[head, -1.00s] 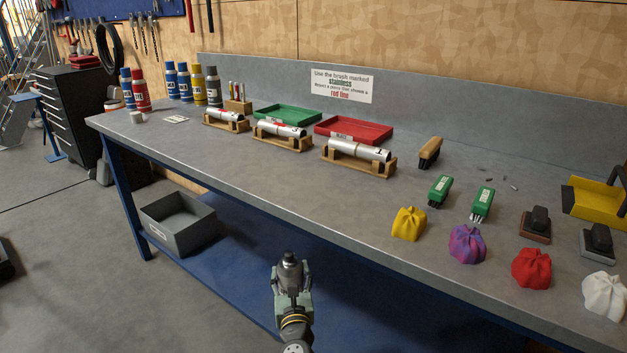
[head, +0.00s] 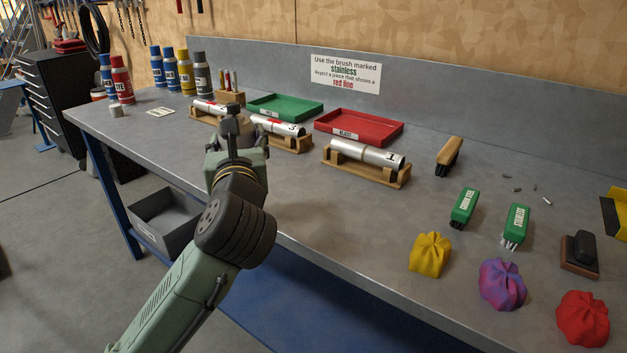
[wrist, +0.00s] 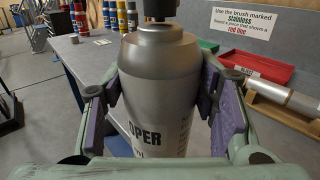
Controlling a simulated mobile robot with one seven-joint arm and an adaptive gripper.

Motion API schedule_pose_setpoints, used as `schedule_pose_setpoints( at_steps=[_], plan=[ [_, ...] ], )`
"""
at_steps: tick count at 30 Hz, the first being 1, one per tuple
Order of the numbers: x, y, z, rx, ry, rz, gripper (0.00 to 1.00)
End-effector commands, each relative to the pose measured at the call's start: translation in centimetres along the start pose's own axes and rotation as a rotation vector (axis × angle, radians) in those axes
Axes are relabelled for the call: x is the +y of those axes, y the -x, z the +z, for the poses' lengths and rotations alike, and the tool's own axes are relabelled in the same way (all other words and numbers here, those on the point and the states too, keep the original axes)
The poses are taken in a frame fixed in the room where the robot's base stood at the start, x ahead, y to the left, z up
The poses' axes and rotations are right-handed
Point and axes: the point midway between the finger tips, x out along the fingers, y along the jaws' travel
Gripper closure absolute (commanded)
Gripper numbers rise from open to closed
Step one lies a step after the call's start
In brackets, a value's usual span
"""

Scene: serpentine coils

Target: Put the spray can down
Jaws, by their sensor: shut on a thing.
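The spray can (wrist: 158,95) is grey with a dark cap and dark lettering, part of which reads "OPER". It fills the middle of the wrist view, upright, between the two purple-padded fingers of my gripper (wrist: 160,88). The fingers are shut on its sides. In the head view my gripper (head: 237,140) is over the front part of the workbench (head: 285,195), left of the middle holder. There the can is mostly hidden by my gripper; its dark top (head: 232,110) shows. The gap between can and bench cannot be judged.
Several spray cans, blue (head: 157,68), red (head: 122,80), yellow (head: 187,72) and grey (head: 202,72), stand at the bench's far left. Wooden holders with metal tubes (head: 365,155), a green tray (head: 285,106) and a red tray (head: 358,128) are nearby. Bare bench lies in front of the holders.

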Motion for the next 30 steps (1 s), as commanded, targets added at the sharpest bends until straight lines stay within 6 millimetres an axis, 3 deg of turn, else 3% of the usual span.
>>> schedule_pose_setpoints(
  at_steps=[5, 15, 21, 26, 30],
  plan=[
    [-1.4, -0.5, 0.3, -0.001, 0.0, -0.004, 0.9],
    [-9.6, -3.8, -0.3, 0.001, 0.0, -0.005, 0.9],
    [-13.4, -5.5, -0.8, -0.001, 0.001, -0.001, 0.9],
    [-14.7, -6.0, -1.1, -0.002, 0.0, 0.001, 0.9],
    [-14.7, -6.1, -2.6, 0.003, 0.002, 0.003, 0.9]
  ],
)
